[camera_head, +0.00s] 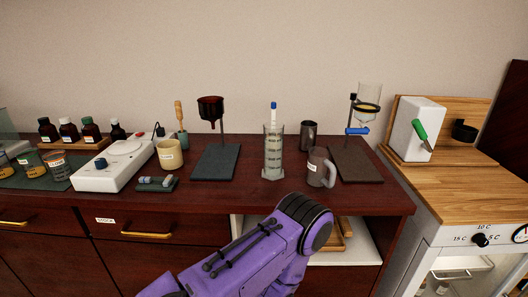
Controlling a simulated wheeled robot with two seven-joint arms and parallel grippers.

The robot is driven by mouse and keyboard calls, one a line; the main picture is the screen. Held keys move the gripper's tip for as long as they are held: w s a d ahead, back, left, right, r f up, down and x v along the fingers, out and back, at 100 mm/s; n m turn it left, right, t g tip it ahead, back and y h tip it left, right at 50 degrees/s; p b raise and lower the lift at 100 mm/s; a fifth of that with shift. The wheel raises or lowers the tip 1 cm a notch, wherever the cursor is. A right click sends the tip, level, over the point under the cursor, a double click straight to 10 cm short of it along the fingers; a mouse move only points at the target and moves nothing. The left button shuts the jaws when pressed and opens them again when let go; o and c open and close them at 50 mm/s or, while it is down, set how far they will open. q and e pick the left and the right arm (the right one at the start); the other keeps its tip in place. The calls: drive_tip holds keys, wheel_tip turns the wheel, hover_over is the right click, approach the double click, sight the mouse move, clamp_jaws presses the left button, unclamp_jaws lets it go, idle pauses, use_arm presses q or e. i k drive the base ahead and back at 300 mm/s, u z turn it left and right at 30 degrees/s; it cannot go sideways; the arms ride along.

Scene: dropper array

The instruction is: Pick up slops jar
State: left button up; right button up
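Two labelled vessels stand on the dark red bench, and their labels are too small to read, so I cannot tell for sure which is the slops jar. One is a cream jar (169,155) left of centre, upright, with a white label. The other is a grey mug-like jar (319,168) with a handle on its right and a white label, near the bench's front edge. A purple arm link of mine crosses the lower middle, below the bench top and in front of the cabinet. Neither gripper shows in this view.
A tall graduated cylinder (273,155) stands left of the grey jar, and a dark metal cup (308,135) behind it. Stands with a brown funnel (210,107) and a clear funnel (368,97) flank them. A white device (113,164) and brown bottles are at left.

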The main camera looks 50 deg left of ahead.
sight(169, 153)
drive_tip(key=z, duration=1.25)
drive_tip(key=k, duration=1.4)
drive_tip(key=u, duration=1.95)
